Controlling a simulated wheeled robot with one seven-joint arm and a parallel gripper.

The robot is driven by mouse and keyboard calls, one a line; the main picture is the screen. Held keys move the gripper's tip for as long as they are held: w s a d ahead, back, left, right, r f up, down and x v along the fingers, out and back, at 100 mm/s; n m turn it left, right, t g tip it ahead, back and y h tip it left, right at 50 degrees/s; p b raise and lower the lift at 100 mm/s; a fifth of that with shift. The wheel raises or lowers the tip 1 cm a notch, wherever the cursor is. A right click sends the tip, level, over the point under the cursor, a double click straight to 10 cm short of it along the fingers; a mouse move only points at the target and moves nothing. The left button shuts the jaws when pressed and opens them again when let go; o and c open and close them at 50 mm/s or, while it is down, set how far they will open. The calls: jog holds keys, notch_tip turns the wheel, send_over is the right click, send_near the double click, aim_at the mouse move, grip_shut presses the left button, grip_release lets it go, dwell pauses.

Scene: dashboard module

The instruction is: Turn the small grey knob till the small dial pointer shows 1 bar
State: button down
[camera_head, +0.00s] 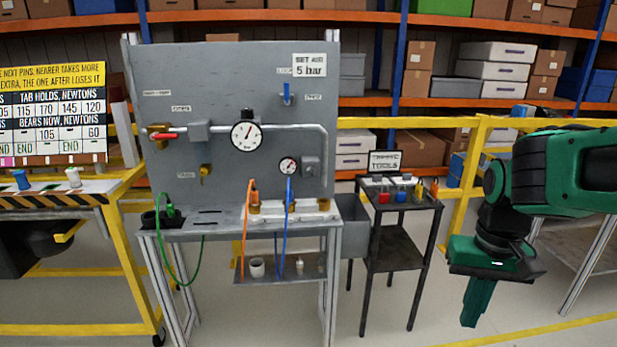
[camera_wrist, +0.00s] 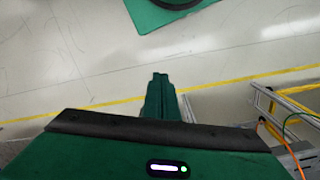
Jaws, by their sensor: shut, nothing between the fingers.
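The small grey knob (camera_head: 310,166) sits on the grey upright panel (camera_head: 215,80), just right of the small dial (camera_head: 288,166). The small dial has a white face and a dark rim; its pointer is too small to read. My gripper (camera_head: 470,322) hangs pointing down at the right, well away from the panel and apart from everything. Its fingers are together and empty, and they also show in the wrist view (camera_wrist: 159,76).
A dark tool stand (camera_head: 405,203) with small coloured tools stands between the panel and my arm. A yellow rail (camera_head: 460,190) runs behind it. Orange and blue hoses (camera_head: 246,215) hang before the panel's bench (camera_head: 215,222). A sign on the panel reads 5 bar (camera_head: 310,66). Open floor lies in front.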

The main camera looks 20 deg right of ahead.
aim_at(312, 172)
dwell(0.3)
